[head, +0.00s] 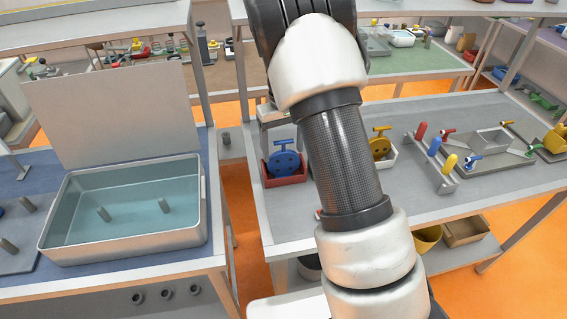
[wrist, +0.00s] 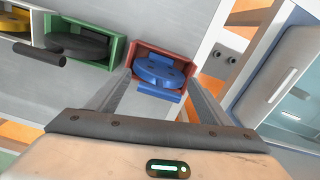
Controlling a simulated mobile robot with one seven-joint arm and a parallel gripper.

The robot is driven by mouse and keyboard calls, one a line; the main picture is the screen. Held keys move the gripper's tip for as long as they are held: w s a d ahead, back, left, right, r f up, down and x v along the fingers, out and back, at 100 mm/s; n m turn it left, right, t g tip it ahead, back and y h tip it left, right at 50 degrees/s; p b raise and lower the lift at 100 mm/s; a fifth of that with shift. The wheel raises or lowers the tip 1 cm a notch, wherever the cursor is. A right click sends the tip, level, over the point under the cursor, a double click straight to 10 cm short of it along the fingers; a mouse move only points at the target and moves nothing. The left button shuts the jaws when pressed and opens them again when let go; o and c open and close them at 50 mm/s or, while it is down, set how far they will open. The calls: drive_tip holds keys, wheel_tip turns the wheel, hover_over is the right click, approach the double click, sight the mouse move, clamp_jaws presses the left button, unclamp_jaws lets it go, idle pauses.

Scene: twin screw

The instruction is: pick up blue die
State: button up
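The blue die (head: 284,163) is a round blue piece with holes and a T-shaped handle. It stands in a red tray (head: 288,181) on the grey bench in the head view. In the wrist view the blue die (wrist: 160,72) lies in the red tray (wrist: 140,46), with its handle bar towards me. My gripper (wrist: 161,80) is open, with one finger to each side of the blue die in the picture. I cannot tell how far the fingertips are above it. My arm hides the gripper in the head view.
A yellow die (head: 379,147) stands in a white tray right of my arm. A dark die (wrist: 80,45) in a green tray (wrist: 113,53) is beside the red tray. A metal basin of liquid (head: 206,205) is at left. Colored-handled fixtures (head: 447,178) stand at right.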

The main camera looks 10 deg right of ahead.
drive_tip(key=shift+s, duration=0.1)
drive_tip(key=c, duration=1.5)
drive_tip(key=shift+c, duration=0.3)
